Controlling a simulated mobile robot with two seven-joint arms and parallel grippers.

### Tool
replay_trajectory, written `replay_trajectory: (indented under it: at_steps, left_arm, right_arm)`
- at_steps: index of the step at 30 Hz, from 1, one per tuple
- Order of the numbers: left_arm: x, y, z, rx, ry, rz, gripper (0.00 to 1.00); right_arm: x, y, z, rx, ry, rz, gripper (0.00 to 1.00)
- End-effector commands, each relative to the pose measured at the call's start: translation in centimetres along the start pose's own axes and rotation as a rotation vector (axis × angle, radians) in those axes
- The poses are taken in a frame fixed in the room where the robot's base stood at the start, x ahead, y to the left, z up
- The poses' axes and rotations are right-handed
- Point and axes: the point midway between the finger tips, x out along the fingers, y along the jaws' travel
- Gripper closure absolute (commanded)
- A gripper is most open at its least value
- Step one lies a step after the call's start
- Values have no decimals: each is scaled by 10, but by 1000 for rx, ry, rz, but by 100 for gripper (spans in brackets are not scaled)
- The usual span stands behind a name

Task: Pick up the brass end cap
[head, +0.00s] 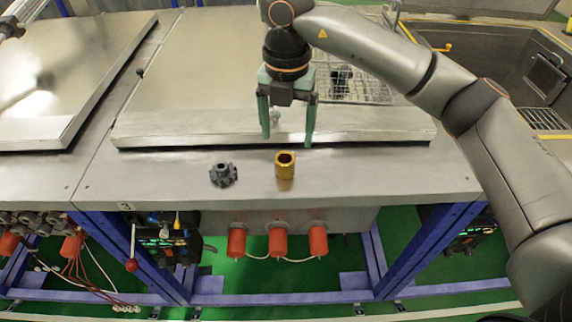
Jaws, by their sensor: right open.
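The brass end cap (285,166) is a short gold cylinder with a dark opening on top. It stands upright on the bare metal ledge at the front of the bench. My right gripper (287,142) has two green fingers pointing down, spread apart and empty. In the picture its fingertips are just above the cap, one to each side of it. Whether they reach down to the cap's height cannot be told. My left gripper is not in view; only a bit of arm shows at the top left corner.
A dark grey knobbed fitting (223,175) lies on the ledge left of the cap. A raised metal lid (180,128) spans the bench behind them. A wire basket (365,88) stands at the back right. The ledge right of the cap is clear.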

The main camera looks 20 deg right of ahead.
Motion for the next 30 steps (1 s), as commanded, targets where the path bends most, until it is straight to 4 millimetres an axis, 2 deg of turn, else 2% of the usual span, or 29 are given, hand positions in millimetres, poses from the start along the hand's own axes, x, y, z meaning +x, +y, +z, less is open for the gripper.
replay_trajectory:
  at_steps: [3, 11, 18, 27, 30]
  left_arm:
    - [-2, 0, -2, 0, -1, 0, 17]
    - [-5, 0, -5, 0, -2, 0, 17]
    - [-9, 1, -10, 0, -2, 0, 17]
    - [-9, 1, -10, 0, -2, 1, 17]
    - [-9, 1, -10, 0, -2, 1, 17]
  right_arm:
    - [18, 0, 0, 1, 1, 0, 17]
    - [39, 1, 0, 0, 2, -1, 17]
    - [73, 4, 0, 0, 2, 0, 17]
    - [80, 4, 0, 1, -1, 2, 17]
    - [80, 4, 0, 1, -1, 2, 26]
